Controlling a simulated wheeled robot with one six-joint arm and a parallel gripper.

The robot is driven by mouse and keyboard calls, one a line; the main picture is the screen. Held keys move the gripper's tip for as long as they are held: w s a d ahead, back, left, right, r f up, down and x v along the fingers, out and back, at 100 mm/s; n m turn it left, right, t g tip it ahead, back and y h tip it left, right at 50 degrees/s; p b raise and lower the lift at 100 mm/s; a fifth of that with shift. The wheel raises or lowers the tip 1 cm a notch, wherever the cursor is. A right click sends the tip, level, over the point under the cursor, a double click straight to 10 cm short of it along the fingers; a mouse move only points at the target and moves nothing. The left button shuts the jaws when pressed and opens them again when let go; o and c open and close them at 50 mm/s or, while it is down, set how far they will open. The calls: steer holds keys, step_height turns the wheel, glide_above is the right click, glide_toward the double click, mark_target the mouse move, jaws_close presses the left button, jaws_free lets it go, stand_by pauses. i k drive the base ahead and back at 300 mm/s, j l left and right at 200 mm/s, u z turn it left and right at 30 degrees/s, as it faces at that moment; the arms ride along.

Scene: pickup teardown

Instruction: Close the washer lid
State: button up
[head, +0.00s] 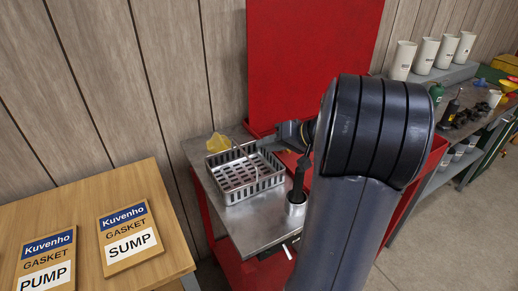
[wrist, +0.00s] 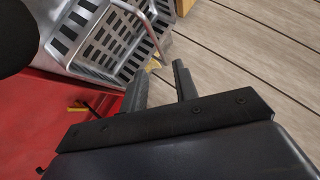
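The washer is a red cabinet with a metal work surface (head: 258,225). Its red lid (head: 310,60) stands upright and open at the back, against the wood wall. My gripper (wrist: 160,68) has its two dark fingers apart, with nothing visible between them. In the head view my arm covers much of the washer's right side, and only a small part of my wrist end shows beside it, low in front of the lid. The fingertips cannot be made out there. The wrist view shows the fingers near the basket and a red surface (wrist: 40,125), with wood planks beyond.
A slotted metal basket (head: 245,173) with a raised handle sits on the work surface, with something yellow (head: 218,143) behind it. A dark-handled tool stands in a metal cup (head: 296,207). A wooden table (head: 75,220) with two gasket boxes is at left. Several white containers line the right.

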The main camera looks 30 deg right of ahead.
mark_target(296, 47)
steer(key=z, duration=1.35)
